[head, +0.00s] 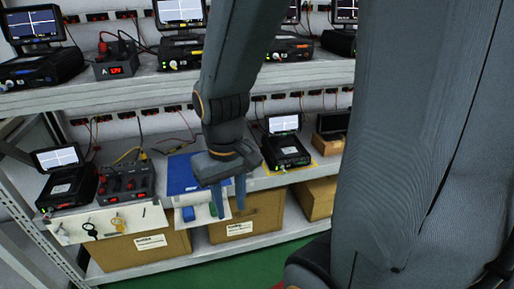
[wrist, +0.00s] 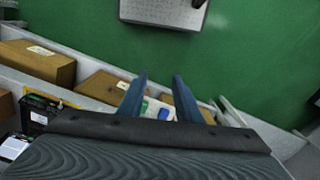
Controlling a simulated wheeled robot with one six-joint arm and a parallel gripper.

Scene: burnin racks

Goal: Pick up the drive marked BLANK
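My gripper (head: 229,206) hangs in front of the middle shelf in the head view, fingers pointing down. Its two blue fingers are apart, with nothing visible between them; they also show in the wrist view (wrist: 158,82). Beside it, at the shelf's front edge, a small blue piece (head: 188,213) and a small green piece (head: 213,209) show against a white surface. Both also show beyond the fingers in the wrist view, green (wrist: 146,106) and blue (wrist: 164,114). I cannot tell whether either is a drive. No BLANK marking is readable; my arm hides part of the shelf.
A blue mat (head: 182,174) lies on the shelf behind my gripper. Devices with screens (head: 286,150) stand to its right and left (head: 66,184). Cardboard boxes (head: 142,250) fill the lower shelf. The green floor (wrist: 250,60) in front is mostly clear; a grey platform (wrist: 165,10) stands there.

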